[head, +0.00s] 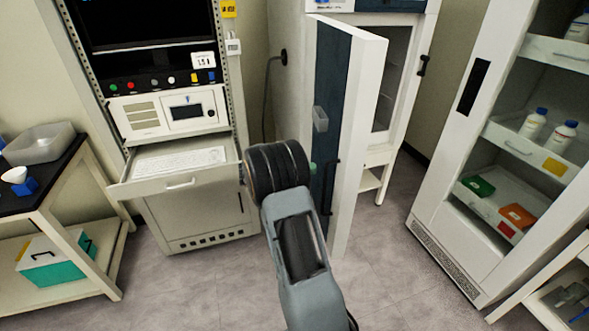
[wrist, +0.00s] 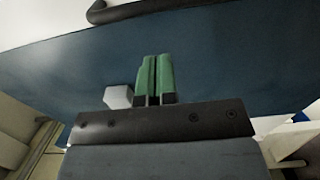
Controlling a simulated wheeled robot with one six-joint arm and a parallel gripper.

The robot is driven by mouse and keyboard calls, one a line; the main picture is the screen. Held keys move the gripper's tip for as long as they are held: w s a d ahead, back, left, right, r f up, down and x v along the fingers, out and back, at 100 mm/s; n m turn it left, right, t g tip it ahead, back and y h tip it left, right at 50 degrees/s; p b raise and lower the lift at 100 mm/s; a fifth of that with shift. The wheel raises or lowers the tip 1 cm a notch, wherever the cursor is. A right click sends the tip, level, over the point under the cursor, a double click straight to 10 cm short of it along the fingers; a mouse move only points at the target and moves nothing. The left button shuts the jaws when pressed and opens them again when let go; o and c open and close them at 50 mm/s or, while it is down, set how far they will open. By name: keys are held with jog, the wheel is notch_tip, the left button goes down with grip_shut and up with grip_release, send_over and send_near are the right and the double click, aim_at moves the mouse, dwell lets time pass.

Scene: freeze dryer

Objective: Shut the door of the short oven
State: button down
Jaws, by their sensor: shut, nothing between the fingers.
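The oven door (head: 345,130) stands wide open, swung out toward me from the pale cabinet (head: 397,75). Its dark blue outer face faces left, and its white edge faces me. The blue face (wrist: 220,65) fills much of the wrist view, with a dark bar handle (wrist: 130,8) at the top. My gripper (head: 313,168) is at the left of the door, mostly hidden behind my wrist in the head view. Its green fingers (wrist: 155,78) are shut and empty, pointing at the blue face. I cannot tell whether they touch it.
A small pale box (head: 320,118) sits on the door's face. An instrument rack (head: 170,110) with an extended keyboard drawer (head: 180,168) stands left. A tall white cabinet (head: 440,190) with open shelves stands right. Grey floor (head: 385,260) is clear between the door and that cabinet.

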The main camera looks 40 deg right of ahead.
aim_at(333, 167)
jog(key=shift+p+x, duration=0.3)
jog(key=shift+x, duration=2.35)
